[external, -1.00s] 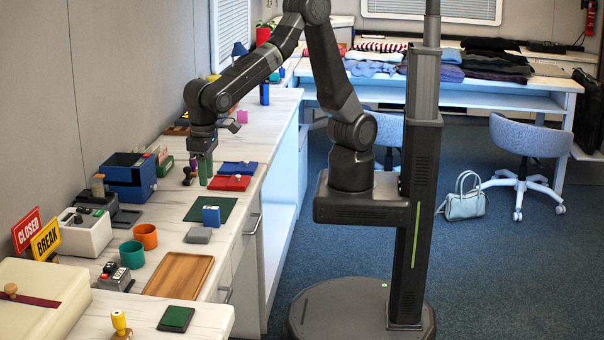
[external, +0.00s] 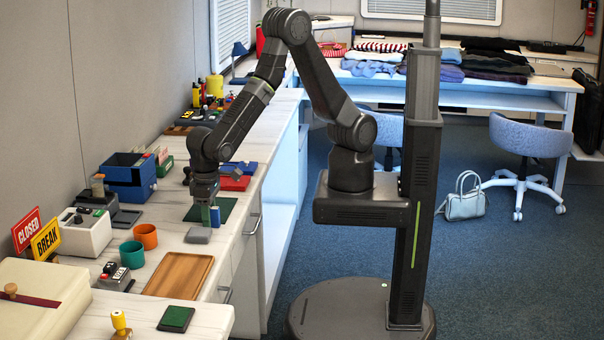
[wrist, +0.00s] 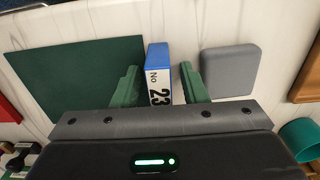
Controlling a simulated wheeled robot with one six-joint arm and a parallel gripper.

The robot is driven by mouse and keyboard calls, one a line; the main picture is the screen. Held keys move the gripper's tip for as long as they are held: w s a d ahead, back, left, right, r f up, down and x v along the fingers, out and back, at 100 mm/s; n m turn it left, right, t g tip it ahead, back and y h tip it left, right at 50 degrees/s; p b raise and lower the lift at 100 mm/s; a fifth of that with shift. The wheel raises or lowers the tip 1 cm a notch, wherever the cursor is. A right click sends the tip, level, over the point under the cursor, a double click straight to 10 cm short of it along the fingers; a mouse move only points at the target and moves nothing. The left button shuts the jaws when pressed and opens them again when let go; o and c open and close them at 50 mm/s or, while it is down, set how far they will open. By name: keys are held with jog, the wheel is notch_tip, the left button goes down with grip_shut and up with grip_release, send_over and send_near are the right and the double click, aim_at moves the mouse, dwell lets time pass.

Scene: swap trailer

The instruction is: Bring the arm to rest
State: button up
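My gripper (external: 207,211) points down over the counter, beside the green mat's front edge. In the wrist view its two green fingers (wrist: 159,76) stand apart on either side of a small blue block with a white label reading "No 23" (wrist: 158,72). A gap shows at the right finger; whether the left one touches is hard to tell. The block also shows in the external view (external: 215,216), partly hidden by my gripper. My arm is bent over the counter.
A green mat (wrist: 75,72) and a grey block (wrist: 229,72) lie close to either side. A wooden tray (external: 180,276), an orange cup (external: 146,236) and a teal cup (external: 132,255) stand nearer the camera. The red pad (external: 236,183) lies behind.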

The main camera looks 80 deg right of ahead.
jog(key=shift+r, duration=2.05)
jog(key=shift+f, duration=0.15)
